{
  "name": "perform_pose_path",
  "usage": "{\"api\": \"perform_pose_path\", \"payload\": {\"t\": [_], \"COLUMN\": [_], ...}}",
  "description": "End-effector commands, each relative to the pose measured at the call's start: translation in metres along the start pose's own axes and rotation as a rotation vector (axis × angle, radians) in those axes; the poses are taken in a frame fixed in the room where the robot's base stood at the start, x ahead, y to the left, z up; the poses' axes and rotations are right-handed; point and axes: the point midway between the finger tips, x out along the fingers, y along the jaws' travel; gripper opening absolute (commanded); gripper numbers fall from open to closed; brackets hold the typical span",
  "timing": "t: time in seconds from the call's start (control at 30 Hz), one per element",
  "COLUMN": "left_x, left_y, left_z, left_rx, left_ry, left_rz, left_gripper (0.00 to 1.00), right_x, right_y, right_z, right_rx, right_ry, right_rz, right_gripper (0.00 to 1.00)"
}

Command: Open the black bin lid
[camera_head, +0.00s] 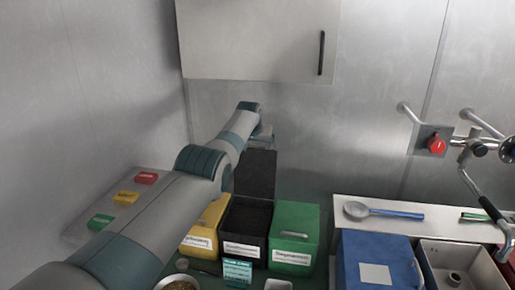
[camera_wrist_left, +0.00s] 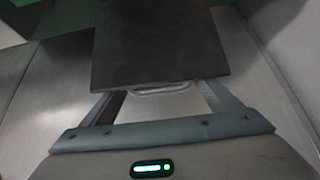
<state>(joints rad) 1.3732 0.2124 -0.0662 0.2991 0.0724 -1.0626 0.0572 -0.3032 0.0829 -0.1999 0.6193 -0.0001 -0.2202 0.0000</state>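The black bin (camera_head: 246,226) stands between a yellow bin and a green bin in the head view, with dark contents showing. Its lid (camera_head: 256,172) is raised and stands upright at the bin's back. My left gripper (camera_head: 263,134) is just behind and above the lid, mostly hidden there. In the left wrist view the lid (camera_wrist_left: 160,40) is a dark panel with a pale handle (camera_wrist_left: 160,89) at its lower edge. The fingers of the left gripper (camera_wrist_left: 168,98) are spread apart on either side of the handle; their tips are hidden by the lid. My right gripper is out of view.
The yellow bin (camera_head: 206,228) and green bin (camera_head: 295,235) flank the black bin closely. A wall cabinet (camera_head: 258,40) hangs above. A blue box (camera_head: 378,260) and a shelf with a spoon (camera_head: 384,212) are at right. A bowl (camera_head: 181,283) is in front.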

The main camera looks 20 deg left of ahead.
Motion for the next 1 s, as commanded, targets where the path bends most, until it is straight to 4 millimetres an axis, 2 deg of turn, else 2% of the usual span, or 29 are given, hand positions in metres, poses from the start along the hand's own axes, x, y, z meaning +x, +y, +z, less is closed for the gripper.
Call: {"api": "perform_pose_path", "payload": {"t": [0.57, 1.0], "left_x": [-0.008, -0.033], "left_y": [-0.001, -0.001], "left_z": [-0.005, -0.003], "left_rx": [-0.002, -0.001], "left_ry": [0.008, 0.009], "left_rz": [0.001, 0.000], "left_gripper": [0.84, 0.84], "right_x": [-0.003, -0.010], "right_y": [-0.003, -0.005], "right_z": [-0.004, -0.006], "right_rx": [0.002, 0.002], "right_ry": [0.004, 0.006], "right_rz": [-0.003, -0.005], "right_gripper": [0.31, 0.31]}}
